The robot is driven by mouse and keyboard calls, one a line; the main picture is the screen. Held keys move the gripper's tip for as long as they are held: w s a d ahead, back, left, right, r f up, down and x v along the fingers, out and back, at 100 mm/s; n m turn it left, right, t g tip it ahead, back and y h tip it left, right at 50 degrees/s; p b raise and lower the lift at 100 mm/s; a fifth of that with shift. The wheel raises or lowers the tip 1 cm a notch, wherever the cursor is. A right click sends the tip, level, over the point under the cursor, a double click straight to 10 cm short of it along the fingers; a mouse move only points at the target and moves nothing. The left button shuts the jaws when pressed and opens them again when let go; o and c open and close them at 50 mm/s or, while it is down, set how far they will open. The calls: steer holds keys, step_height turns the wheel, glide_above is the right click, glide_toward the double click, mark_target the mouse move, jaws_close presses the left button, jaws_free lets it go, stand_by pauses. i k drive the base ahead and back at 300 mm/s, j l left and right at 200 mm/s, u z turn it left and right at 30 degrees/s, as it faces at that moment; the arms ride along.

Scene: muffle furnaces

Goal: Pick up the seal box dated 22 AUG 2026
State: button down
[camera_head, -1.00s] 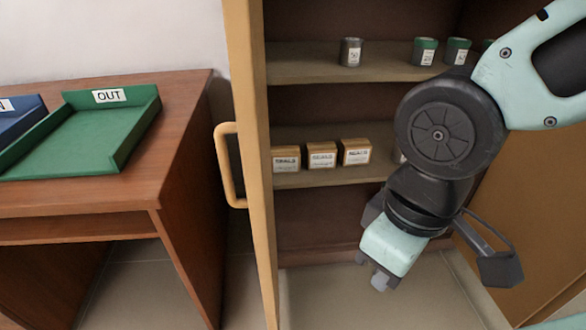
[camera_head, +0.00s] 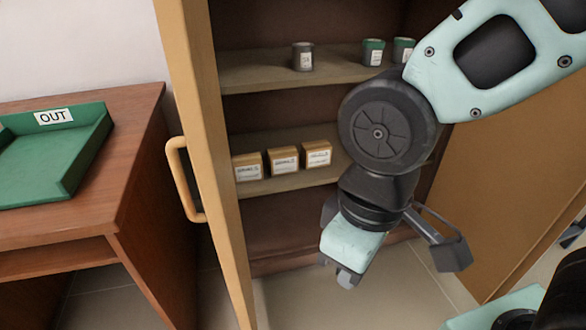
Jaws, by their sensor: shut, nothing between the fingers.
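Three small tan seal boxes with white labels stand in a row on the lower visible cupboard shelf (camera_head: 290,183): a left box (camera_head: 248,168), a middle box (camera_head: 283,161) and a right box (camera_head: 317,154). The dates on their labels are too small to read, so I cannot tell which is dated 22 AUG 2026. My gripper (camera_head: 347,279) points downward, in front of and below the shelf, to the right of the boxes. It is shut, empty and apart from them. My arm hides the right part of the shelf.
A grey can (camera_head: 303,57) and green-topped cans (camera_head: 373,52) stand on the upper shelf. The open cupboard door (camera_head: 205,150) with its handle (camera_head: 183,180) stands at the left. A desk (camera_head: 140,150) with a green OUT tray (camera_head: 95,140) is farther left.

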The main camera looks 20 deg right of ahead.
mark_target(284, 160)
steer(key=i+u, duration=0.1)
steer(key=u, duration=0.25)
steer(key=i+u, duration=0.15)
steer(key=u, duration=0.2)
steer(key=i+l+u, duration=0.1)
steer(key=u, duration=0.25)
